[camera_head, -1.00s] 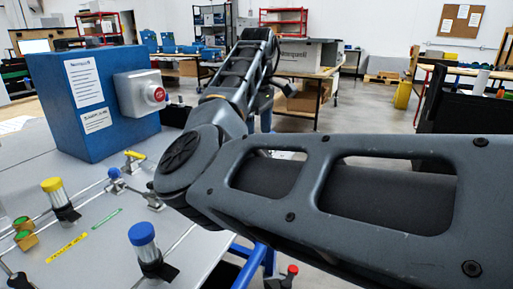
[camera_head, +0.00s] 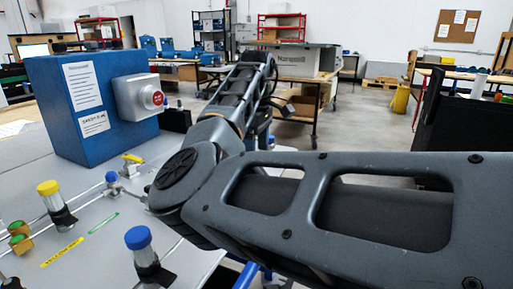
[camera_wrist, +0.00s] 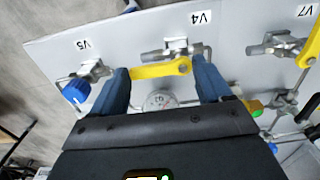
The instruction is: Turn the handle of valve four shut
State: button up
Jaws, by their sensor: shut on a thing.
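In the wrist view, the valve marked V4 has a yellow handle (camera_wrist: 161,69) that lies crosswise, nearly level in the picture, below its metal body (camera_wrist: 172,53). The V4 label (camera_wrist: 201,18) is above it on the pale panel (camera_wrist: 130,35). My gripper (camera_wrist: 163,74) has one blue finger at each end of the handle. It is shut on the handle, with the fingers held apart by it. A round gauge (camera_wrist: 160,99) shows between the fingers, partly hidden by my gripper. In the head view my gripper is hidden behind my arm.
In the wrist view, valve V5 with a blue knob (camera_wrist: 76,91) is at left. Valve V7 with a yellow handle (camera_wrist: 311,45) is at right. In the head view, a blue box (camera_head: 95,108) with a red button (camera_head: 157,98) stands on the bench (camera_head: 25,185).

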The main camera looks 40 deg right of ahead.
aim_at(261, 152)
jog(key=shift+c, duration=1)
jog(key=shift+r+p, duration=0.15)
jog(key=shift+p, duration=0.4)
jog(key=shift+s+m+p, duration=0.1)
jog(key=shift+m+p, duration=0.3)
jog(key=shift+p, duration=0.05)
jog(key=m+p, duration=0.1)
jog(key=p, duration=0.1)
jog(key=m+p, duration=0.1)
jog(key=shift+s+r+p, duration=0.2)
jog(key=shift+s+p, duration=0.05)
jog(key=shift+p, duration=0.1)
jog(key=m+p, duration=0.2)
jog(key=p, duration=0.1)
jog(key=s+m+p, duration=0.1)
jog(key=m+p, duration=0.2)
jog(key=shift+s+f+m+p, duration=0.1)
jog(key=shift+m+p, duration=0.2)
jog(key=shift+p, duration=0.1)
jog(key=m+p, duration=0.3)
jog(key=s+m+p, duration=0.1)
jog(key=m, duration=0.1)
jog(key=shift+a+p, duration=0.3)
jog(key=shift+a, duration=0.1)
jog(key=shift+s+a+f+m+p, duration=0.1)
jog(key=shift+a+m+p, duration=0.1)
jog(key=shift+m+p, duration=0.7)
jog(key=shift+s+a+f+m+p, duration=0.1)
jog(key=shift+a+m+p, duration=0.15)
jog(key=shift+m, duration=1.15)
